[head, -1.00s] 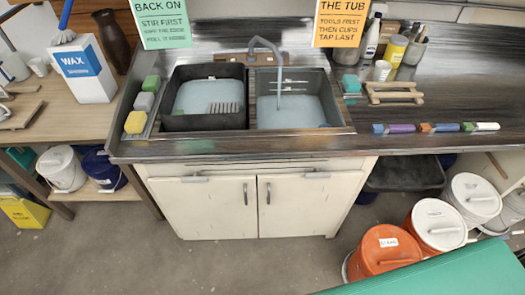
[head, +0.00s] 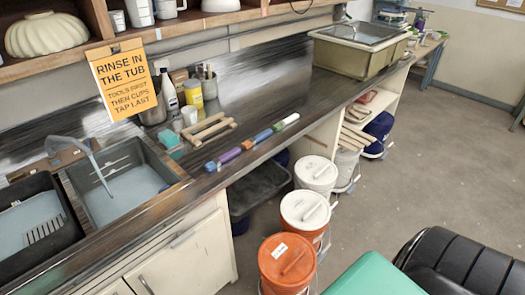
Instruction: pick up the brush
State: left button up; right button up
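I cannot make out a brush for certain in the current head view. A pot of upright tools (head: 207,82) stands at the back of the steel counter, and its contents are too small to tell apart. A row of coloured blocks or sticks (head: 252,142), purple, blue, orange, white and green, lies near the counter's front edge. Neither of my grippers is in view.
The sink basin (head: 125,184) and black tub (head: 35,222) are at left. A wooden rack (head: 209,130) and bottles stand behind. Lidded buckets, orange (head: 287,262) and white (head: 316,172), stand on the floor.

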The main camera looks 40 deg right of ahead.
aim_at(215, 163)
jog(key=z, duration=0.85)
jog(key=u, duration=1.5)
jog(key=z, duration=1.5)
